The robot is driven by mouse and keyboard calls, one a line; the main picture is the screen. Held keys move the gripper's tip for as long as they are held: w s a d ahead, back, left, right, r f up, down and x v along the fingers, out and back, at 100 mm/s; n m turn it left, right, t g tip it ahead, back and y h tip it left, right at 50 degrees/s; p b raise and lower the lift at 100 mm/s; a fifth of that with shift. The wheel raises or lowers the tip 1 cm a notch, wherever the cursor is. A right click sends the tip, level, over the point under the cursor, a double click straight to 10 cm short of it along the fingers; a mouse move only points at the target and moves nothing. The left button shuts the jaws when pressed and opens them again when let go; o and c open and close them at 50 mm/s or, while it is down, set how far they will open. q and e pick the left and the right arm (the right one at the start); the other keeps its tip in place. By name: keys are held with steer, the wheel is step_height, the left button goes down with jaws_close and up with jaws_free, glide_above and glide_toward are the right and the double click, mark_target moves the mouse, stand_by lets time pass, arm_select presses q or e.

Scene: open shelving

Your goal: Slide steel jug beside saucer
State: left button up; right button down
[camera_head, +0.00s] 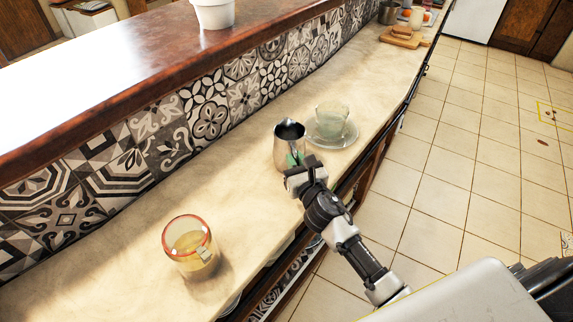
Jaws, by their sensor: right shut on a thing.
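The steel jug (289,140) stands upright on the pale counter near its front edge. The glass saucer (345,138) lies just to the right of the jug, with a clear greenish cup (332,117) on it. The jug's right side is close to the saucer's left rim; I cannot tell whether they touch. My right gripper (297,168) is shut on the jug at its near lower side, and the fingertips are partly hidden. My left gripper is not in view.
A glass of yellowish drink (191,247) stands on the counter at the near left. A wooden board (401,38) with food lies at the far end. A patterned tile wall (206,105) bounds the back. The counter between glass and jug is clear.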

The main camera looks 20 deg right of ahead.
steer(key=shift+w+d, duration=0.1)
steer(key=shift+d, duration=0.85)
steer(key=c, duration=1.1)
jaws_free()
steer(key=shift+o, duration=0.2)
steer(key=s+b, duration=0.1)
steer(key=s, duration=0.9)
steer(key=shift+s+b, duration=0.3)
steer(key=shift+s, duration=0.1)
